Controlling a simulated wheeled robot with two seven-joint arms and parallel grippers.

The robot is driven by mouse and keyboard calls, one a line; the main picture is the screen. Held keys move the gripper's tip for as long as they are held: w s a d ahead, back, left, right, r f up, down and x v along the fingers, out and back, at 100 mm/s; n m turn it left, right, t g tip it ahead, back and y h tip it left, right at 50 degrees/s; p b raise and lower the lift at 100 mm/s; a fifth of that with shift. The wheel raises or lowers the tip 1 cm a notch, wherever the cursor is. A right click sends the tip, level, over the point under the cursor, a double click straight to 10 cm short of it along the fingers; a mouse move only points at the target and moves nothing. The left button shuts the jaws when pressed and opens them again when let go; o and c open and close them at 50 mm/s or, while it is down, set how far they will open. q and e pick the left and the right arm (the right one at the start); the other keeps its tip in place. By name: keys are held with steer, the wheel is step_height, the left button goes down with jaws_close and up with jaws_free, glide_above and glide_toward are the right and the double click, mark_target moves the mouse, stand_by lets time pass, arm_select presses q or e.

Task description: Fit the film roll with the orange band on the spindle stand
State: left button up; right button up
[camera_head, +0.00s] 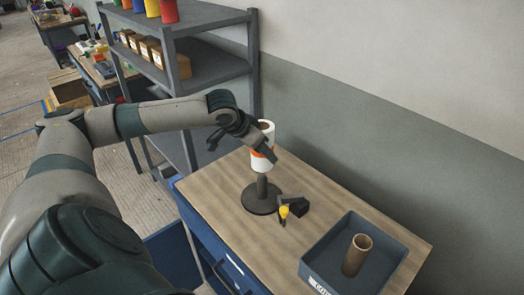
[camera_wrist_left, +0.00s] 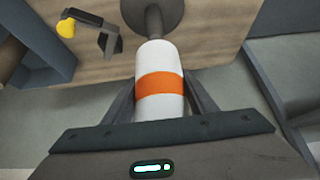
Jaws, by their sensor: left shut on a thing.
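The white film roll with the orange band (camera_head: 265,134) is upright above the table, directly over the spindle stand (camera_head: 261,200). The stand has a dark round base and a short post, which shows below the roll. In the left wrist view the roll (camera_wrist_left: 157,107) lines up with the post of the stand (camera_wrist_left: 154,22). I cannot tell whether the post's top is inside the roll's core. My left gripper (camera_wrist_left: 160,92) is shut on the roll, with a finger on each side of it. My right gripper is not in view.
A dark tool with a yellow knob (camera_head: 284,211) lies beside the stand's base. A blue-grey tray (camera_head: 316,262) with a brown cardboard tube (camera_head: 356,255) stands at the table's front right. A grey shelf (camera_head: 205,66) with boxes and coloured containers stands behind, left of the wall.

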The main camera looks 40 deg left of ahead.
mark_target(258, 180)
arm_select(q)
steer(key=shift+f+b, duration=2.35)
steer(key=shift+f, duration=1.8)
steer(key=shift+f, duration=0.15)
steer(key=shift+f+b, duration=0.55)
steer(key=shift+f, duration=2.05)
steer(key=o, duration=1.5)
steer(key=shift+c, duration=0.2)
steer(key=shift+o, duration=0.2)
steer(key=shift+f, duration=0.1)
steer(key=shift+s, duration=0.1)
